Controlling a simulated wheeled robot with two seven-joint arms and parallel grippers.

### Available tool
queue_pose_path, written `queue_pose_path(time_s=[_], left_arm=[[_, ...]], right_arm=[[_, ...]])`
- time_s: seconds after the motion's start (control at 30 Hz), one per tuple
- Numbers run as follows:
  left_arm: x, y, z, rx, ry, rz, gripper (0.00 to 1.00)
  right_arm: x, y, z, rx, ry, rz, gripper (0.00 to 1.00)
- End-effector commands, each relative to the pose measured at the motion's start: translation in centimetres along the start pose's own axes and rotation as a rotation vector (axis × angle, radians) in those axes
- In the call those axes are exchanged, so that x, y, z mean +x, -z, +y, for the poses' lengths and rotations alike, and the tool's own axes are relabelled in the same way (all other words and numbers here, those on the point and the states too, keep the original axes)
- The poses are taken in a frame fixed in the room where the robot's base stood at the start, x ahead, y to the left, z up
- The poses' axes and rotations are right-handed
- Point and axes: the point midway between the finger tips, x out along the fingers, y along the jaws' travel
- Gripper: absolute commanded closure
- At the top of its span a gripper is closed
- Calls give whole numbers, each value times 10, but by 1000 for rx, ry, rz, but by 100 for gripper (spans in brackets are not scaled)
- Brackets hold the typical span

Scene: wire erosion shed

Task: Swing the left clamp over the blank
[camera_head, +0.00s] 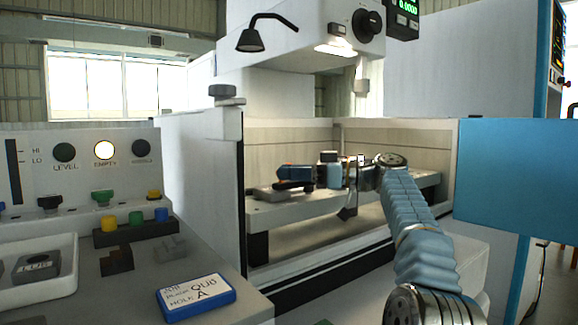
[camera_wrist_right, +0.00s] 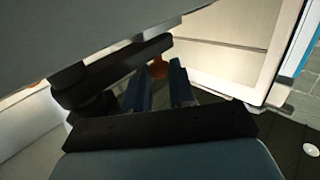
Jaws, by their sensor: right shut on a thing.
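My right arm reaches into the open work tank, and its gripper (camera_head: 293,174) is low over the work table (camera_head: 290,212). In the right wrist view its two blue fingers (camera_wrist_right: 160,82) are shut around an orange knob (camera_wrist_right: 158,68). The knob is by a dark clamp bar (camera_wrist_right: 108,72). The dark clamp (camera_head: 292,186) also shows below the fingers in the head view. A grey flat piece (camera_head: 262,193), perhaps the blank, lies beside it on the table. Whether the bar lies over the blank is hard to tell. My left gripper is out of view.
The machine head (camera_head: 290,45) hangs above, with its nozzle (camera_head: 361,80) to the right of the gripper. The tank's left wall (camera_head: 200,190) stands close by. A control bench with buttons, a white tray (camera_head: 45,302) and a blue-edged label (camera_head: 195,298) is at left.

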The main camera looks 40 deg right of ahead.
Motion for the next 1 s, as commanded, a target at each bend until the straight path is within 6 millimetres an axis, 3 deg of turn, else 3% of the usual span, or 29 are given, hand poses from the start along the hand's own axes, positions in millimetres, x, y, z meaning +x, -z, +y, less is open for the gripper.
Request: queue_pose_path(time_s=[0.5, 0.53, 0.6, 0.87, 1.0], left_arm=[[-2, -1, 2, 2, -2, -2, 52], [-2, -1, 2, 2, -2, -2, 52], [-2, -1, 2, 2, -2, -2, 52], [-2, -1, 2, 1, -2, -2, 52], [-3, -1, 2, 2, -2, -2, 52]], right_arm=[[-2, 0, -1, 0, 23, 0, 100], [-2, 0, -1, -1, 23, 0, 74], [-2, 0, -1, 0, 23, 0, 66], [-2, 0, -1, 0, 22, 0, 66], [-13, 0, 0, 0, 20, -1, 66]])
